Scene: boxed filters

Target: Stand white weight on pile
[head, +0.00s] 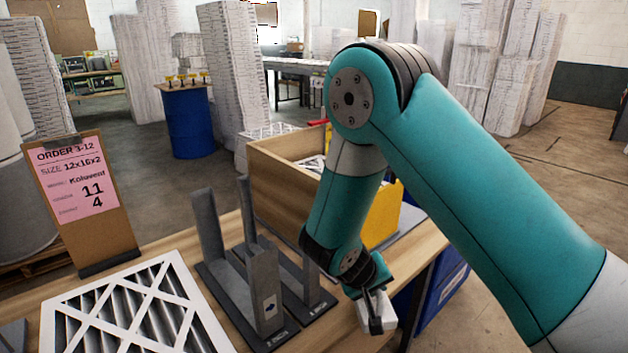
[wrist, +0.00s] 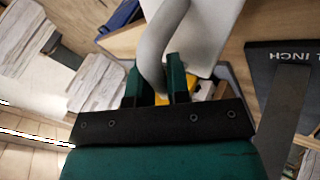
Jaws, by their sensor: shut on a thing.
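My gripper (head: 372,300) is shut on the white weight (head: 389,314), near the front right edge of the wooden table. In the wrist view my gripper (wrist: 157,85) has its dark green fingers on either side of the weight's pale curved handle (wrist: 165,35). The weight's white body (wrist: 203,40) shows beyond it; its underside is hidden, so I cannot tell whether it touches anything. A white-framed pleated filter (head: 178,300) lies flat at the table's front left, well left of my gripper. I cannot tell how many filters lie under it.
Grey upright guides on dark bases (head: 268,290) stand between the filter and my gripper. A wooden box (head: 275,180) stands behind them, with a yellow bin (head: 382,222) partly behind my arm. An order board (head: 82,200) stands at left. A blue bin (head: 445,290) is beyond the table's right edge.

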